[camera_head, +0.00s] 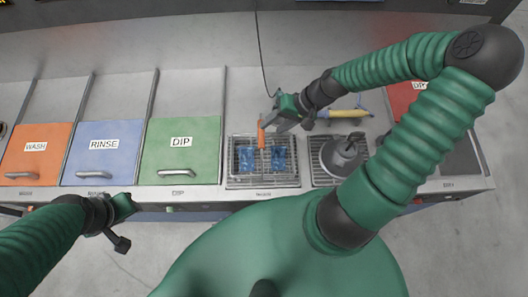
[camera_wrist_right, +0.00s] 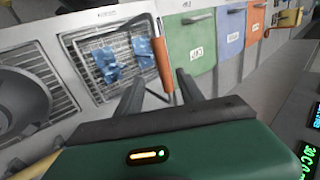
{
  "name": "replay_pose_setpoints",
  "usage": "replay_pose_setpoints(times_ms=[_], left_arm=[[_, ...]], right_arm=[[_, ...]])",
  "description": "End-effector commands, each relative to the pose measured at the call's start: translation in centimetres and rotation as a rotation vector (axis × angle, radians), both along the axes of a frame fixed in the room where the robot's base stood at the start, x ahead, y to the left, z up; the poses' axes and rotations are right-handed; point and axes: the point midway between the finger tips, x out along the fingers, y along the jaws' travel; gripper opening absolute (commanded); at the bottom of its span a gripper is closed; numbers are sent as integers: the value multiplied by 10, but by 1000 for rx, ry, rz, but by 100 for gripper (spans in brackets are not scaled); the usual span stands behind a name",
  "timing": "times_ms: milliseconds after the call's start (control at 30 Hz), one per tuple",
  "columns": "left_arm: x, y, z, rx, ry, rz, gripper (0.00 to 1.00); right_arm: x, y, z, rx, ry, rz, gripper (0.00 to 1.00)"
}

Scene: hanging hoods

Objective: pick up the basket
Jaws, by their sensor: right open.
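The wire basket (camera_head: 247,177) sits on the counter in the head view, with blue pieces (camera_head: 278,157) inside. Its upright orange handle (camera_head: 261,134) rises above it. My right gripper (camera_head: 267,122) is open at the handle. In the right wrist view the basket (camera_wrist_right: 97,67) is beyond the fingers, and the orange handle (camera_wrist_right: 162,62) lines up with the gap between the fingertips (camera_wrist_right: 159,88). I cannot tell whether a finger touches it. My left gripper (camera_head: 120,238) is over the floor in front of the counter, away from the basket; its jaw state is unclear.
Orange WASH (camera_head: 36,157), blue RINSE (camera_head: 103,158) and green DIP (camera_head: 181,158) lids lie left of the basket. A grey round fixture (camera_head: 341,153) on a grate stands to its right. A yellow-handled tool (camera_head: 343,113) lies behind. A black cable (camera_head: 259,45) hangs down near the right gripper.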

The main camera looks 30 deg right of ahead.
Motion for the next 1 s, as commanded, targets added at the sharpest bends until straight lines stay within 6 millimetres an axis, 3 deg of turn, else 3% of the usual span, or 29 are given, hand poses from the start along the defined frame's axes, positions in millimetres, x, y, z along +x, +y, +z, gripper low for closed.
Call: replay_pose_setpoints(times_ms=[133,267,500,767,1000], left_arm=[[0,0,-1,0,0,0,36],[0,0,2,0,-1,1,36],[0,0,14,0,-1,1,36],[0,0,13,0,-1,1,36],[0,0,13,0,-1,1,36]], right_arm=[[8,21,-22,-3,0,6,45],[10,28,-31,-6,1,6,45],[18,38,-67,0,0,5,45],[21,37,-76,-3,1,1,45],[21,42,-75,-7,0,2,16]])
